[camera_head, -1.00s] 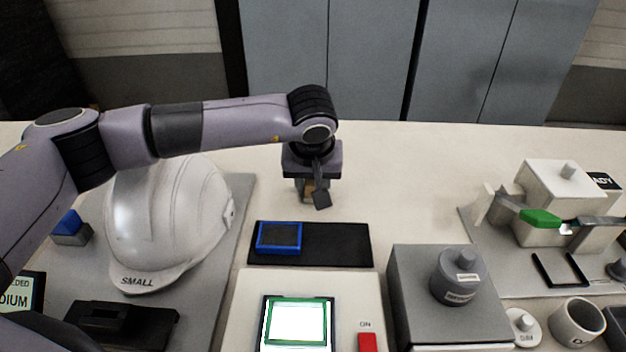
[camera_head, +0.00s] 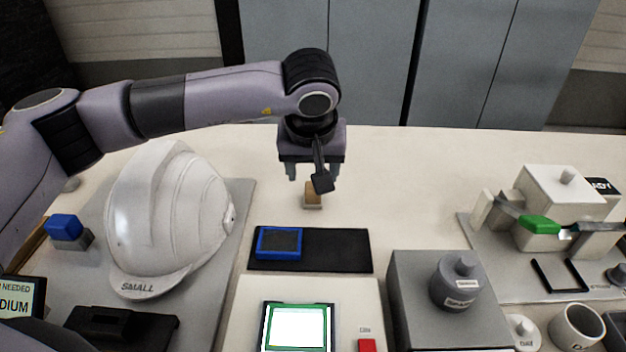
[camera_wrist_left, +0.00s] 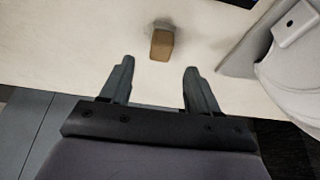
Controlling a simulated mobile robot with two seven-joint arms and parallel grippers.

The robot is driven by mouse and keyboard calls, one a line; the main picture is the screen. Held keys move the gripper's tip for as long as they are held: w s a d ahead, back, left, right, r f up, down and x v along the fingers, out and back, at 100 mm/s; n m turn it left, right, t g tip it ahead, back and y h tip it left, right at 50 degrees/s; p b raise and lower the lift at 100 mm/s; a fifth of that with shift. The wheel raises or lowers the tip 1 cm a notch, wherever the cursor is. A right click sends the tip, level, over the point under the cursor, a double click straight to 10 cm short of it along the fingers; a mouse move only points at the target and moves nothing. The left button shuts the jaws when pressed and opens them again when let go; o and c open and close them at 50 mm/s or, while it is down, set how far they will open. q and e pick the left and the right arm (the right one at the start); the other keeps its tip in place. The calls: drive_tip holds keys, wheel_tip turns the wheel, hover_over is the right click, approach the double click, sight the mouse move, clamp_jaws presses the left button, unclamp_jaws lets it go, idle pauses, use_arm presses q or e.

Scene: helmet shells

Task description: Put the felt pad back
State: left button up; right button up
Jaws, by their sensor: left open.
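A small tan-brown block (camera_head: 313,193), which I take to be the felt pad, stands on a small pale base on the table behind the black mat. It also shows in the left wrist view (camera_wrist_left: 161,45), just beyond the fingertips. My left gripper (camera_head: 312,174) hangs above the block, pointing down. Its two fingers (camera_wrist_left: 158,68) are apart with nothing between them, and they are clear of the block. My right gripper is in neither view.
A blue-framed dark pad (camera_head: 279,243) lies on the black mat (camera_head: 340,250). A white helmet shell (camera_head: 165,215) stands on a grey board at left. A grey box (camera_head: 425,290) and a fixture with a green part (camera_head: 540,221) are at right. The table behind the mat is mostly clear.

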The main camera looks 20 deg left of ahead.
use_arm(q)
drive_tip(key=v, duration=0.5)
drive_tip(key=shift+r, duration=0.15)
drive_tip(key=shift+s, duration=0.1)
